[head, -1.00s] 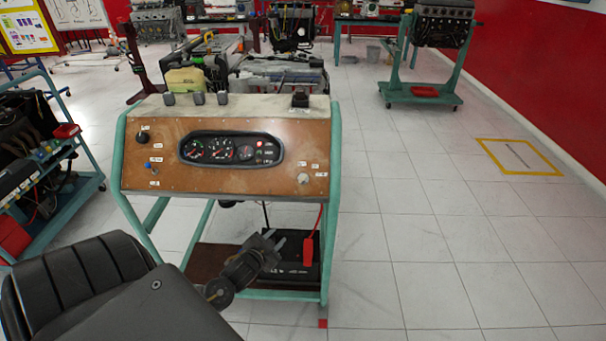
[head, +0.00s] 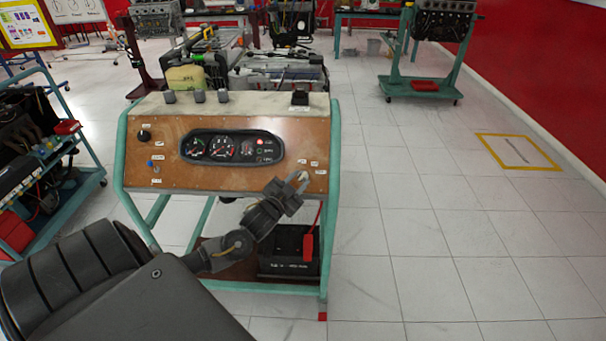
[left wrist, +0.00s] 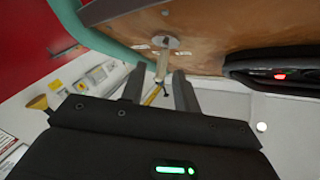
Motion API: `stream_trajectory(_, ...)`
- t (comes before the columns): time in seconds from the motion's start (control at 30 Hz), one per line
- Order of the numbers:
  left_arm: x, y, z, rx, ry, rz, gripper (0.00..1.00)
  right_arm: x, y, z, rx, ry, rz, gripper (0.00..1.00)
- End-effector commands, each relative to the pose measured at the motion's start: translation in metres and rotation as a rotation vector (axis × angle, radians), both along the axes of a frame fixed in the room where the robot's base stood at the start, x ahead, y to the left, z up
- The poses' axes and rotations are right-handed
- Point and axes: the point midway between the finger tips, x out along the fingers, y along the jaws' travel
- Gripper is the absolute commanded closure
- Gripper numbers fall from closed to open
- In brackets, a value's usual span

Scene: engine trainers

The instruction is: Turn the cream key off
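The cream key (left wrist: 161,62) sticks out of a round grey base on the brown panel (left wrist: 210,32) in the left wrist view. In the head view the brown panel (head: 215,182) faces me, and the key is at its lower right, largely covered by my left gripper (head: 298,182). In the left wrist view my left gripper (left wrist: 159,72) is open, with one finger on each side of the key's outer end. Gaps show between the fingers and the key. My right gripper is in neither view.
The panel holds a gauge cluster (head: 232,147), a black knob (head: 144,135) and a small blue switch (head: 150,164). A black battery box (head: 285,263) with a red clamp (head: 308,246) sits below.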

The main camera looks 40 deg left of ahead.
Motion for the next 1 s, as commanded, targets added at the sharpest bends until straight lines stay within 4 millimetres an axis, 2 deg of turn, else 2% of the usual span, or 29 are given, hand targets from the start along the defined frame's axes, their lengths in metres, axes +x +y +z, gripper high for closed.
stream_trajectory(0.1, 0.017, 0.003, 0.001, -0.001, -0.001, 0.002, 0.69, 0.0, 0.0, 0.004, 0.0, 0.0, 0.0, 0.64)
stream_trajectory(0.2, 0.025, 0.004, 0.001, 0.0, 0.0, 0.001, 0.69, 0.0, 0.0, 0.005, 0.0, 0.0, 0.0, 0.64)
stream_trajectory(0.57, 0.03, 0.004, 0.0, 0.0, 0.0, 0.0, 0.69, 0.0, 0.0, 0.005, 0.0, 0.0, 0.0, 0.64)
stream_trajectory(0.8, 0.03, 0.004, 0.0, 0.0, 0.001, 0.0, 0.98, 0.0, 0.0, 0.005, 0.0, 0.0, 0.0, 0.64)
stream_trajectory(1.0, 0.03, 0.004, 0.0, -0.001, 0.001, 0.0, 1.0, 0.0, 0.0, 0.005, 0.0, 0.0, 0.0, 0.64)
